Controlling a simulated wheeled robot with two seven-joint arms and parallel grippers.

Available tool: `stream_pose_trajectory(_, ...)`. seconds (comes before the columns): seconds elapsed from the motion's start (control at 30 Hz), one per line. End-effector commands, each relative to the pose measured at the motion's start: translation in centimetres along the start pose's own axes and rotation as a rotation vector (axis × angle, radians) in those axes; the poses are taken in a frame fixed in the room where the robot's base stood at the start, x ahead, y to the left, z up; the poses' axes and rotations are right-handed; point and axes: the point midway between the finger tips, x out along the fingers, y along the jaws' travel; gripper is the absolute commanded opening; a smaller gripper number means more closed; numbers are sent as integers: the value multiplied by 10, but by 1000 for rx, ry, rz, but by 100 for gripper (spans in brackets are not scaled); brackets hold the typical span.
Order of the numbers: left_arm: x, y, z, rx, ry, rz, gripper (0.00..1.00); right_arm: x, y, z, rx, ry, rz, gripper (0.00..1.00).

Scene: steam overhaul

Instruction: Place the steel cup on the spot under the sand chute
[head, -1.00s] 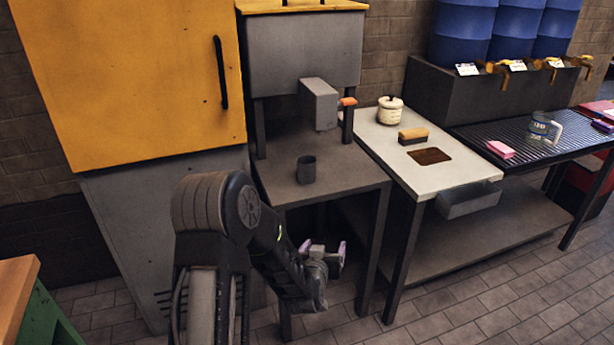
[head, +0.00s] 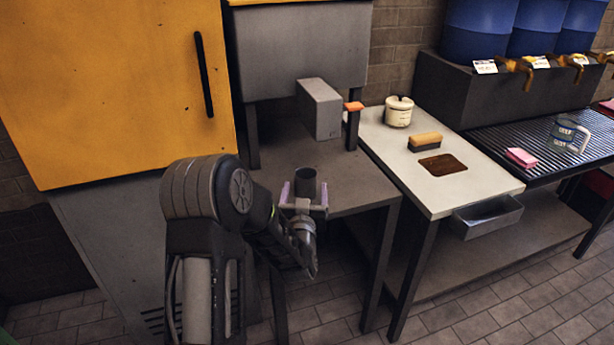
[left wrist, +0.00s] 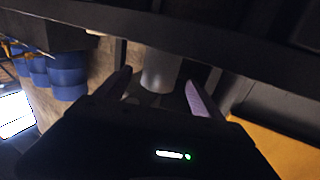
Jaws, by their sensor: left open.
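The dark steel cup (head: 305,182) stands upright on the grey shelf of the sand stand (head: 350,172). The grey sand chute (head: 322,108) juts out above the shelf, behind and slightly right of the cup. I cannot make out the marked spot under it. My left gripper (head: 304,192) is open at the shelf's front edge, with its purple-padded fingers to either side of the cup in the picture. In the left wrist view the cup (left wrist: 160,70) shows between and beyond the fingertips. Contact is not visible. My right gripper is not in view.
An orange handle (head: 354,106) sits beside the chute. A large yellow cabinet (head: 110,90) stands left. The shelf right of the cup is clear.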

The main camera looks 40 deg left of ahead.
Motion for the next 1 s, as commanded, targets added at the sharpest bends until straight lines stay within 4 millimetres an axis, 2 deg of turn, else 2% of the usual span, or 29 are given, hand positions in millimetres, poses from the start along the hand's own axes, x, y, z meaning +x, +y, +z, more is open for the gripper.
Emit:
stream_pose_trajectory(0.3, 1, 0, 0, 0, -1, 1, 77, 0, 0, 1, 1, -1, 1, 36)
stream_pose_trajectory(0.6, 25, 0, 1, 0, -2, 1, 77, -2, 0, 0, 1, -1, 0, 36)
stream_pose_trajectory(0.87, 26, 0, 0, -1, -1, 1, 77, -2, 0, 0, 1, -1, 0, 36)
stream_pose_trajectory(1.0, 34, 0, 0, 0, 0, 0, 77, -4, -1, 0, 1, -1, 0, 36)
